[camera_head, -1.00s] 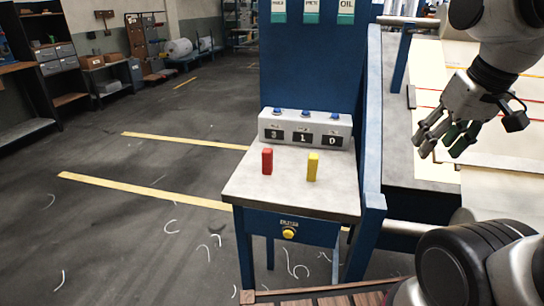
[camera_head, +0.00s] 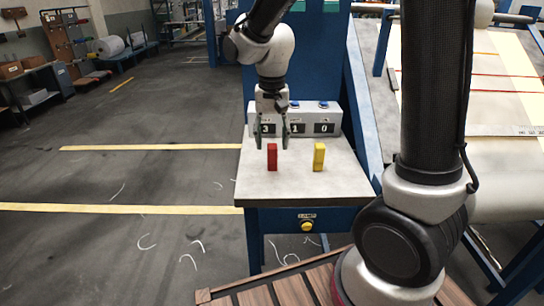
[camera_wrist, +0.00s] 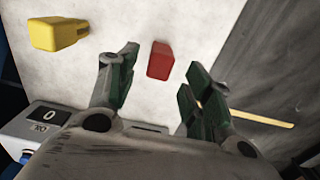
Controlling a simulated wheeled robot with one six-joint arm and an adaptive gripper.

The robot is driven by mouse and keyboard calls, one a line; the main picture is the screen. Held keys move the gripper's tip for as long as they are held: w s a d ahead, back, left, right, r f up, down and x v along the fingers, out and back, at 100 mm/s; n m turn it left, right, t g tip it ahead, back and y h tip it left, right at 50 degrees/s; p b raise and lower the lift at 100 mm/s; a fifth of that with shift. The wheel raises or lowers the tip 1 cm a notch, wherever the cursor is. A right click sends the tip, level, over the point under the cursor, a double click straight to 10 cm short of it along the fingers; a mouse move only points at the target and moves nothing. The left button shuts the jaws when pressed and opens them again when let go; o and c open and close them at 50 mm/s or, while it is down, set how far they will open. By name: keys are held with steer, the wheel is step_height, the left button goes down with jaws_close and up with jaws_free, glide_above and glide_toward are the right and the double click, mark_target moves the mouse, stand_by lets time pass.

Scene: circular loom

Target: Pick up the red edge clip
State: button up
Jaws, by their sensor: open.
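The red edge clip (camera_head: 272,157) stands upright on the small grey table, left of the yellow clip (camera_head: 319,157). My gripper (camera_head: 271,143) is open and points down above the red clip, its fingers apart to either side of it in the head view. In the wrist view the red clip (camera_wrist: 161,60) lies ahead of the gap between the green-padded fingers (camera_wrist: 157,85). Nothing is held. The yellow clip also shows at the upper left of the wrist view (camera_wrist: 58,34). I cannot tell the exact height of the fingertips above the table.
A grey counter box (camera_head: 333,118) with number displays stands at the back of the table (camera_head: 255,186), close behind my gripper. A blue frame post and the loom are to the right. A yellow button (camera_head: 307,226) is on the table's front. The table's front is clear.

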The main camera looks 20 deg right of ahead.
mark_target(272, 145)
steer(key=f, duration=0.4)
steer(key=shift+s+f, duration=0.25)
steer(key=c, duration=1)
steer(key=shift+c, duration=0.2)
step_height(272, 145, up, 10)
steer(key=shift+r, duration=0.1)
